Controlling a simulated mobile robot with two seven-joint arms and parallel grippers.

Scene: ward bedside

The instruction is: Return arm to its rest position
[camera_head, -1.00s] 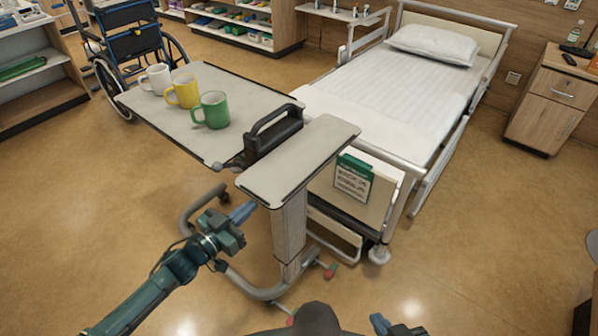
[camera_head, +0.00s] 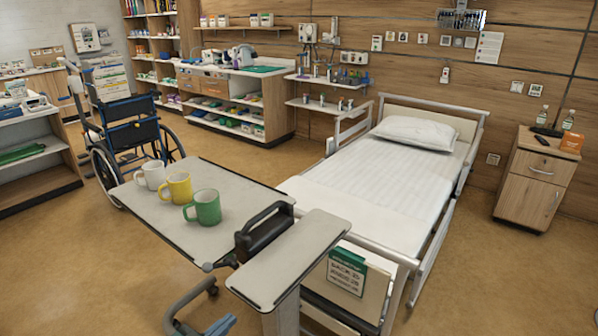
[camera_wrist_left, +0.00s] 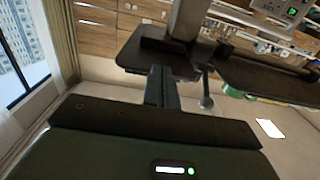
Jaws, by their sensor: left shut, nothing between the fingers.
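My left gripper (camera_head: 221,326) shows only as a blue-grey tip at the bottom edge of the head view, low in front of the overbed table (camera_head: 235,185). In the left wrist view its fingers (camera_wrist_left: 162,88) are together, with nothing seen between them. Most of the left arm is out of the head view. My right gripper is not in view. A white mug (camera_head: 151,175), a yellow mug (camera_head: 177,188) and a green mug (camera_head: 206,207) stand upright in a row on the table, apart from the gripper.
The bed (camera_head: 362,180) stands behind and right of the table. A wheelchair (camera_head: 130,135) is at the table's far left. A bedside cabinet (camera_head: 535,185) stands at the right. The floor (camera_head: 90,275) left of the table is clear.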

